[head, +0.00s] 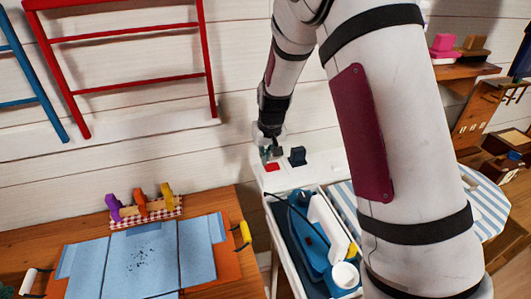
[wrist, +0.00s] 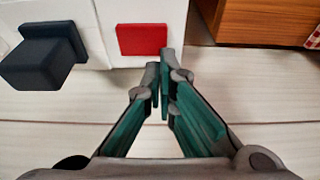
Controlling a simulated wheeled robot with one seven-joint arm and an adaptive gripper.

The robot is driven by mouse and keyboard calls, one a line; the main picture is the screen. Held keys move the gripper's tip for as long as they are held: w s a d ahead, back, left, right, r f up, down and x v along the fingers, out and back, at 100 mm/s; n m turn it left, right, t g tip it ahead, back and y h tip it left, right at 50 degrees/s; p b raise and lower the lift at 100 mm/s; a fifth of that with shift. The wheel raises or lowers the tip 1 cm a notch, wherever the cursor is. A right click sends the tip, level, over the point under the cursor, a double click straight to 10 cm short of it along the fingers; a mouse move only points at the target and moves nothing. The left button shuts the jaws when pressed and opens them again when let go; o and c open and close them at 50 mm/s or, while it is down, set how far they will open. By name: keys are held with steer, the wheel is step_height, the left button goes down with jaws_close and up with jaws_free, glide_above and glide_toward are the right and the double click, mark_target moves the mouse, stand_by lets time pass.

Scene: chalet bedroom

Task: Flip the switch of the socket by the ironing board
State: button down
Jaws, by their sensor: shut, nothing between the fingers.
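The socket is a white block (head: 318,160) against the plank wall, and it also shows in the wrist view (wrist: 98,35). It carries a red switch (head: 272,167) and a dark plug (head: 297,157). In the wrist view the red switch (wrist: 142,40) lies just beyond my fingertips, with the dark plug (wrist: 42,60) to its left. My gripper (head: 270,153) is shut and empty, its fingertips (wrist: 161,72) close to the switch's edge; I cannot tell whether they touch it. The blue-and-white striped ironing board (head: 487,205) is partly hidden behind my arm.
A white-edged tray with a blue iron (head: 305,240) stands in front of the socket. A wooden table (head: 222,200) to the left holds a blue folding board (head: 140,262) and colored clips (head: 140,203). Red rails (head: 130,34) hang on the wall above.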

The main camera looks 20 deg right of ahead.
steer(key=shift+a+f+b, duration=0.25)
steer(key=shift+f+b, duration=0.05)
steer(key=shift+f, duration=0.25)
steer(key=shift+d, duration=0.1)
steer(key=shift+d+r, duration=0.35)
steer(key=shift+d, duration=0.35)
steer(key=shift+r, duration=0.1)
steer(key=r+p, duration=0.1)
steer(key=r, duration=0.1)
steer(key=a+r+p, duration=0.1)
steer(key=r, duration=0.2)
steer(key=shift+s, duration=0.1)
steer(key=a+v, duration=0.2)
steer(key=v, duration=0.6)
steer(key=shift+s+r, duration=0.2)
